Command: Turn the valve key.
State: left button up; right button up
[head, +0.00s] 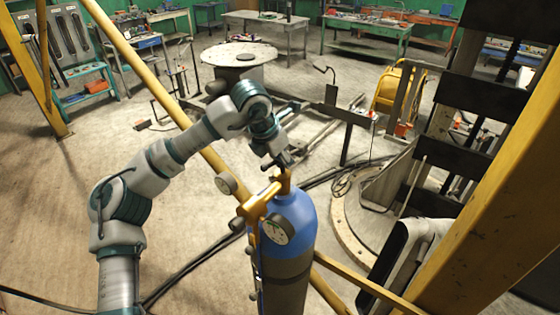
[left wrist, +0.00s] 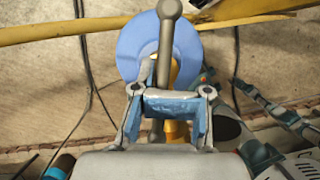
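The valve key shows in the left wrist view as a grey bar with a ball end (left wrist: 165,48), lying above the brass valve. The valve sits on a blue-topped gas cylinder (head: 296,212), whose blue shoulder also shows in the left wrist view (left wrist: 134,48). My left gripper (head: 283,158) is just above the brass valve (head: 283,182). In the left wrist view my left gripper's fingers (left wrist: 170,118) are spread to either side of the bar. I see gaps beside the bar, but contact deeper in is hidden. In the head view the key is mostly hidden by the gripper. My right gripper is out of view.
Pressure gauges (head: 278,230) project from the cylinder's brass fitting. Yellow rails (head: 335,274) pass close to the cylinder, and a thick yellow beam (head: 492,210) stands at the right. Dark hoses run over the floor. A round table (head: 239,54) and workbenches stand farther back.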

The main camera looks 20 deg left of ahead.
pick_arm(q)
jog(key=o, duration=0.3)
jog(key=shift+d+f, duration=0.15)
jog(key=shift+f, duration=0.4)
jog(key=shift+d, duration=0.1)
jog(key=shift+s+r, duration=0.15)
jog(key=shift+r, duration=0.75)
jog(key=shift+s+d+r, duration=0.15)
jog(key=shift+s+r, duration=1.05)
jog(key=shift+r, duration=1.7)
jog(key=shift+s+d+r, duration=0.1)
jog(key=shift+s+r, duration=1.1)
jog(key=shift+r, duration=1.7)
jog(key=shift+s+d+r, duration=0.15)
jog(key=shift+s+r, duration=1.05)
jog(key=shift+r, duration=1.7)
jog(key=v, duration=1.2)
jog(key=shift+w, duration=0.15)
